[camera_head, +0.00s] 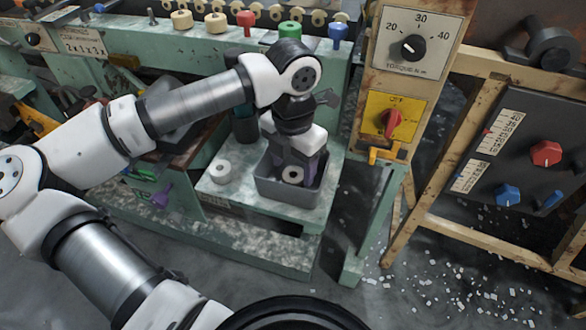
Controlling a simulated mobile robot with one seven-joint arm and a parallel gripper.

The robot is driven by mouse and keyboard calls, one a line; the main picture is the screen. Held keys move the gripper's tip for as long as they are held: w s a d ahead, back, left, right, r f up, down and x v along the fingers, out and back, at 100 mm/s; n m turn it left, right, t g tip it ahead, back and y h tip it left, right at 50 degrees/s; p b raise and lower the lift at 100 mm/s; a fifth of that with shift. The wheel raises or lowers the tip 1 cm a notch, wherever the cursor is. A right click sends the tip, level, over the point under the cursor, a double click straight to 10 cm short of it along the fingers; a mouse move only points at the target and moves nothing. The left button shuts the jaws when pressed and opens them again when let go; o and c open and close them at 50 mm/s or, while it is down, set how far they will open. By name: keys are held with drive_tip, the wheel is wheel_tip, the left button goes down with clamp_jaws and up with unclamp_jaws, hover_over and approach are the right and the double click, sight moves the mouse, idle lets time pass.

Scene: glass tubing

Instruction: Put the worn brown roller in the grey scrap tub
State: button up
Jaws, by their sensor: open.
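The grey scrap tub (286,193) stands on the lower green shelf of the machine. A tan-brown roller with a dark centre hole (293,175) shows within the tub's outline, directly below my gripper (296,160). I take it for the worn brown roller, though its wear is too small to make out. My gripper is open and points down over the tub. The gripper and wrist hide the back of the tub, and I cannot tell whether the fingers touch the roller.
A whitish roller (221,172) sits on the shelf left of the tub. Cream rollers (182,20) and red (246,20), green (290,29) and blue (337,32) pieces line the upper ledge. A control post (403,80) stands close right. Glass bits litter the floor.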

wheel_tip(320, 180, up, 10)
drive_tip(key=shift+f, duration=0.25)
drive_tip(key=shift+d, duration=0.1)
